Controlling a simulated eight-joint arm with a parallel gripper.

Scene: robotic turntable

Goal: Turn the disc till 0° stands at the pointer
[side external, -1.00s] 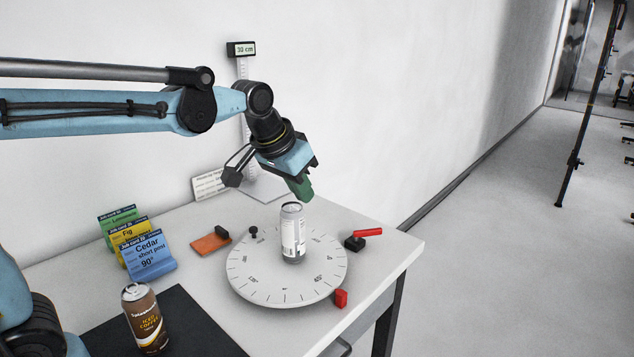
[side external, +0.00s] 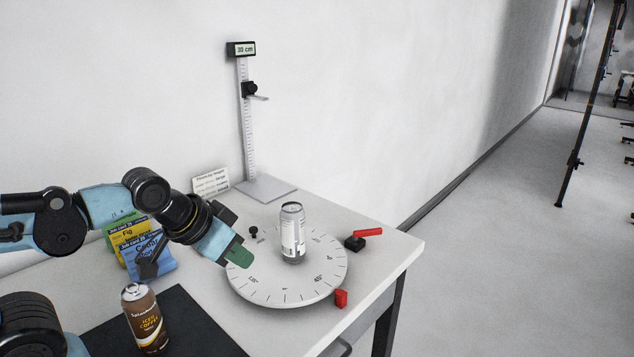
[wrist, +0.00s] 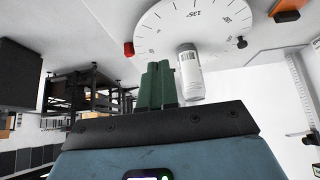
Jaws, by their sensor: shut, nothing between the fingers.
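The white disc (side external: 262,288) lies on the table with degree marks round its rim. A mark like 45° sits at its front right and one like 135° at its front left; I cannot make out 0°. A pale can (side external: 292,235) stands upright on the disc. A small red block (side external: 341,299) sits at the disc's front right edge; I cannot tell if it is the pointer. My gripper (side external: 240,257), with green fingers, is shut and empty at the disc's left rim. The wrist view shows the fingers (wrist: 158,70), the can (wrist: 190,75) and the disc (wrist: 165,30).
A black knob (side external: 253,231) is at the disc's back left. A red lever (side external: 367,233) on a black base stands at the right. Behind are a height gauge (side external: 250,150) and a sign (side external: 210,182). Cards (side external: 150,255) and a brown can (side external: 144,318) stand at the left.

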